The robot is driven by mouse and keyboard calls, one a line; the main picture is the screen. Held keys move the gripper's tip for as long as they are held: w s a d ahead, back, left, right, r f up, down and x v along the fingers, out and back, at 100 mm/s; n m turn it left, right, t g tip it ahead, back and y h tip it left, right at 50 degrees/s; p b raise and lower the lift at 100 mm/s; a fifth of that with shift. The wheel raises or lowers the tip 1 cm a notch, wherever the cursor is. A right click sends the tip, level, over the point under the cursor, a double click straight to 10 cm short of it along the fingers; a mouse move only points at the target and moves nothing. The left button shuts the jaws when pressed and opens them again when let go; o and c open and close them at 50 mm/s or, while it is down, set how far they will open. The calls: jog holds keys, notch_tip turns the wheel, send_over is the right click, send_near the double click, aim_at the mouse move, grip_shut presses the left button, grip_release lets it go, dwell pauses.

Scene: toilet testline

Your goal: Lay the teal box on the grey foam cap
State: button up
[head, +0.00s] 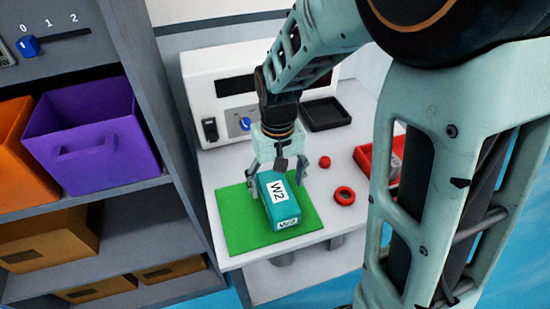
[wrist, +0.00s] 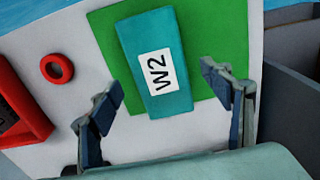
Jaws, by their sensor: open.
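The teal box (head: 279,207) with a white W2 label lies on the green mat (head: 238,229) on the white bench. My gripper (head: 277,176) is just above the far end of the box. In the wrist view the box (wrist: 180,107) lies ahead between the two fingers of my open gripper (wrist: 168,88), with a gap on both sides. The fingers do not touch it. I cannot make out a grey foam cap in either view.
A red ring (head: 344,196), a small red round piece (head: 325,162) and a red tray (head: 363,157) are right of the mat. A black tray (head: 326,114) and a white machine (head: 207,82) stand behind. Shelves with a purple bin (head: 92,140) rise at the left.

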aim_at(277, 191)
notch_tip(277, 191, down, 5)
jog(key=shift+f, duration=0.1)
jog(key=shift+c, duration=0.2)
jog(key=c, duration=1.6)
